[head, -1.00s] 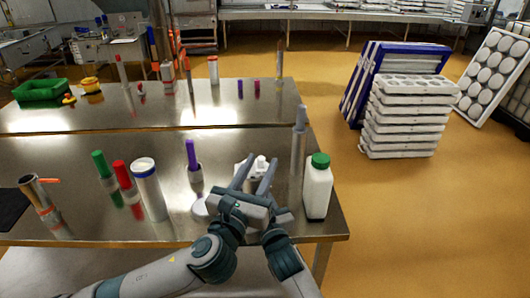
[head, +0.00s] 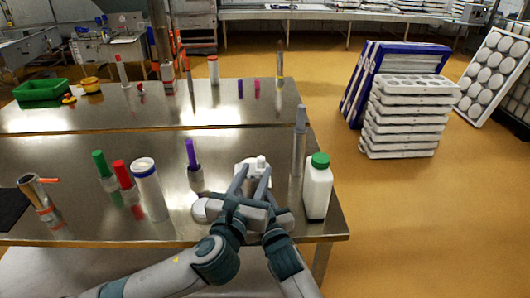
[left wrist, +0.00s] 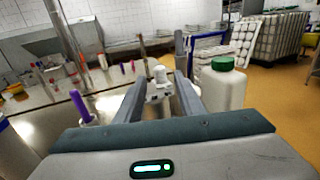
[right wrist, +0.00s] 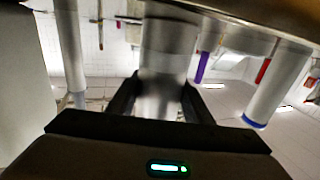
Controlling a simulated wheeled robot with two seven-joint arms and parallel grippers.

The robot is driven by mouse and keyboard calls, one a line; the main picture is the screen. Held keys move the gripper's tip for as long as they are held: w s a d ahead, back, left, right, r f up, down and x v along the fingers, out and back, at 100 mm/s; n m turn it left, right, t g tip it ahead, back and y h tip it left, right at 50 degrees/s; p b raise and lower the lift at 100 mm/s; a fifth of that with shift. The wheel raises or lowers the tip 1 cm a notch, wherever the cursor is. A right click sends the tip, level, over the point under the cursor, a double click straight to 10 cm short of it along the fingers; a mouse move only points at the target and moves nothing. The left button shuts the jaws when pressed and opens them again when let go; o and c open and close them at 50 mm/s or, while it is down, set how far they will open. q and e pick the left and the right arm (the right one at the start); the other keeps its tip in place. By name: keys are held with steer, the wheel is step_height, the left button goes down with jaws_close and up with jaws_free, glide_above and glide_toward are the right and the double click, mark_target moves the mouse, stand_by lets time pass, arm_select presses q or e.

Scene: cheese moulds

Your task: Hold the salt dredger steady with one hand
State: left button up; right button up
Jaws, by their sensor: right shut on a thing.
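The salt dredger, as I take it, is a pale vessel with a white knobbed top (head: 256,166) near the front right of the near table. In the left wrist view its white top (left wrist: 160,75) shows between and beyond the fingers. My left gripper (head: 253,178) is open, its fingers apart and pointing at the dredger; I cannot tell whether they touch it. In the right wrist view my right gripper (right wrist: 158,98) is shut on an upright grey cylindrical body (right wrist: 165,50), apparently the dredger's. The head view hides my right gripper behind the left one.
A white bottle with a green cap (head: 317,188) stands close on the right, by a grey upright tool (head: 299,140). To the left are a purple marker (head: 191,153), a white disc (head: 200,209) and a blue-rimmed white cylinder (head: 148,188). The table (head: 95,215) has bare patches between them.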

arm_select(q)
steer(key=x, duration=1)
steer(key=shift+s, duration=0.1)
steer(key=shift+c, duration=0.7)
